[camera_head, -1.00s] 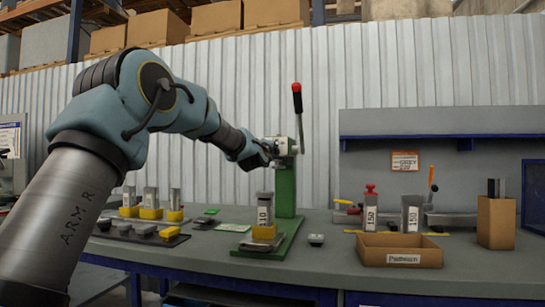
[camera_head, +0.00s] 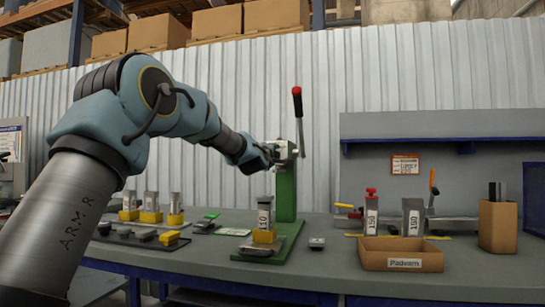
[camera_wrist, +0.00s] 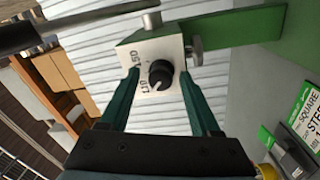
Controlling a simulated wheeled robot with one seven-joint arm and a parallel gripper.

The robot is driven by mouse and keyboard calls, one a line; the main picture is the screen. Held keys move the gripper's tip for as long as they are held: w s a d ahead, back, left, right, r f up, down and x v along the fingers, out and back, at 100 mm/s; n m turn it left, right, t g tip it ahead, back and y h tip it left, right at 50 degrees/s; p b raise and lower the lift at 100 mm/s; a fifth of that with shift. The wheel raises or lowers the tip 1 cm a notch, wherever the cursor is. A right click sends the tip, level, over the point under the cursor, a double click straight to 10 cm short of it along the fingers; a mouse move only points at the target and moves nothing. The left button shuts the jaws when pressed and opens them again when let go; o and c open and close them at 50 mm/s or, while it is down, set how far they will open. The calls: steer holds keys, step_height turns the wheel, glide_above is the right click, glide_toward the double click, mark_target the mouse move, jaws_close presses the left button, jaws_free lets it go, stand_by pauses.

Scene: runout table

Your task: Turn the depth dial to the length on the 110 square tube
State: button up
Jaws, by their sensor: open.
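The depth dial is a black round knob (camera_wrist: 160,75) on a pale plate of the green press (camera_head: 285,185). Printed numbers stand beside it, one reading 110 and one that looks like 150. A pale mark on the knob seems to point towards the 110 side, but it is too small to be sure. My gripper (camera_wrist: 160,78) is open, with one green finger on each side of the knob; contact cannot be told. In the head view my gripper (camera_head: 268,153) is at the press head. The square tube (camera_head: 265,213), its label apparently 110, stands upright in a yellow block on the press base.
The press lever (camera_head: 299,118) with a red knob rises above the head. Several tubes in yellow blocks (camera_head: 150,215) stand at left. A cardboard tray (camera_head: 402,262), labelled tubes (camera_head: 371,215) and a brown box (camera_head: 498,225) are at right. A wall of corrugated metal stands behind.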

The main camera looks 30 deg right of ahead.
steer(key=b+v, duration=0.2)
steer(key=v, duration=0.8)
steer(key=shift+s+a+b, duration=0.25)
steer(key=shift+s+b, duration=0.05)
steer(key=shift+b, duration=0.1)
